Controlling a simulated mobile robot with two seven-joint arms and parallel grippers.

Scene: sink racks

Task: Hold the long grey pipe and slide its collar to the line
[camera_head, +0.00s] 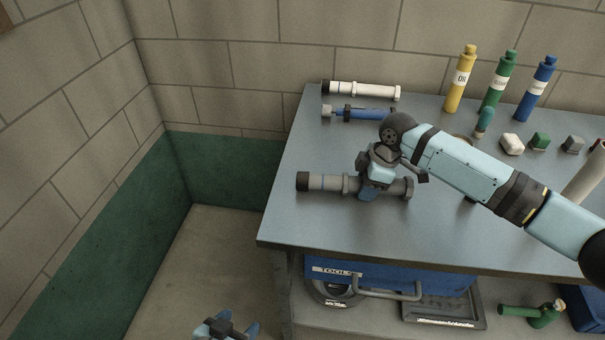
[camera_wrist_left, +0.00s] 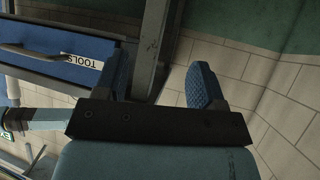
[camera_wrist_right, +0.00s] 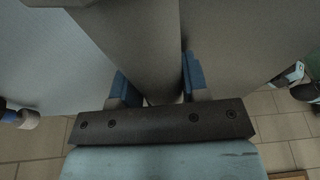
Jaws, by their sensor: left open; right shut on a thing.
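The long grey pipe (camera_head: 330,182) lies on the blue-grey workbench, roughly left to right, with a black left end. A ring-like collar (camera_head: 350,185) sits around it just left of my right gripper. I cannot clearly make out the line. My right gripper (camera_head: 368,192) comes down from above and is shut on the pipe right of its middle. In the right wrist view the pipe (camera_wrist_right: 140,40) runs between the two blue fingers (camera_wrist_right: 157,85). My left gripper (camera_head: 228,328) is open and empty, low in front of the bench; its spread fingers show in the left wrist view (camera_wrist_left: 160,82).
A white pipe (camera_head: 365,91) and a blue pipe (camera_head: 370,114) lie behind. Yellow (camera_head: 460,80), green (camera_head: 497,82) and blue (camera_head: 536,90) bottles stand at the back right. The bench's front left is clear.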

